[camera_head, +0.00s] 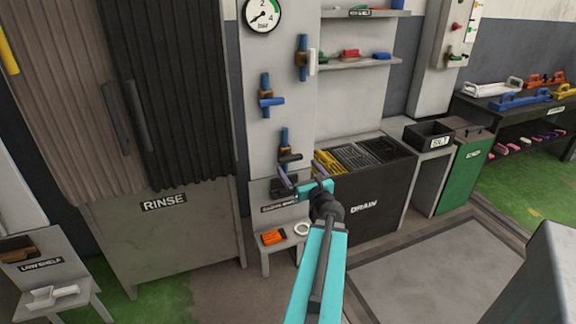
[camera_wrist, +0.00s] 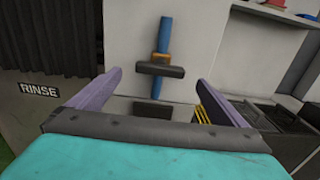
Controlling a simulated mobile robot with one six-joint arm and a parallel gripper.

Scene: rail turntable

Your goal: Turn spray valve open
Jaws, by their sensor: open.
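Three valves on blue pipes with brown bodies are on the pale panel (camera_head: 283,30). The lowest valve (camera_head: 284,146) has a dark handle (camera_head: 290,157). In the wrist view this dark handle (camera_wrist: 160,70) lies crosswise over its vertical blue pipe (camera_wrist: 165,33). The middle valve (camera_head: 266,92) has a crosswise blue handle; the upper valve (camera_head: 302,50) has an upright white handle. No readable label shows which is the spray valve. My gripper (camera_head: 301,172) is open and empty just below and in front of the lowest valve. Its purple fingers (camera_wrist: 158,80) flank the dark handle without visible contact.
A gauge (camera_head: 262,15) is above the valves. Shelves (camera_head: 358,62) with small items are to the right. The dark drain unit (camera_head: 365,205) with racks stands right of my gripper. A small stand (camera_head: 284,245) is below, the rinse cabinet (camera_head: 170,240) to the left.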

